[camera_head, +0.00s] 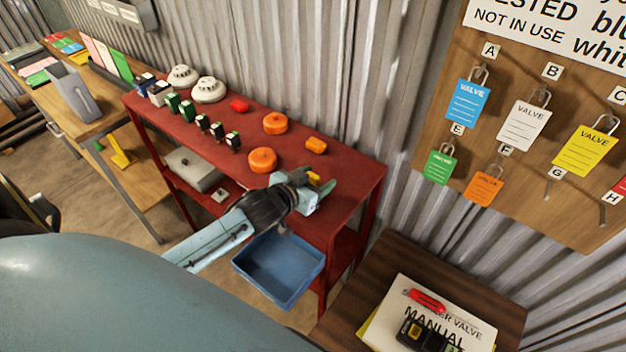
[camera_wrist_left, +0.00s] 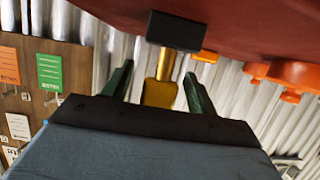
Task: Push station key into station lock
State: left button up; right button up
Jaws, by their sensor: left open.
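My left gripper (camera_head: 320,184) is over the right end of the red bench (camera_head: 355,178). In the left wrist view the gripper's two dark green fingers (camera_wrist_left: 159,74) stand apart. Between them is a brass-coloured piece (camera_wrist_left: 160,90) joined to a black block (camera_wrist_left: 176,31), perhaps the station key; the fingers show gaps on both sides of it. In the head view a small yellow bit (camera_head: 314,178) shows beside the gripper, the rest hidden by it. I cannot make out the station lock. My right gripper is not in view.
Orange round knobs (camera_head: 263,159) and an orange block (camera_head: 316,145) sit on the bench near the gripper. A blue tray (camera_head: 280,268) is below the arm. A board with valve tags (camera_head: 467,104) hangs at right, above a brown table (camera_head: 420,270) with a manual.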

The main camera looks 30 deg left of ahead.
pick_arm(q)
jog(key=shift+w+f, duration=0.15)
jog(key=shift+w, duration=0.3)
jog(key=c, duration=1)
notch_tip(320, 180, up, 10)
jog(key=shift+p, duration=0.3)
jog(key=shift+c, duration=0.3)
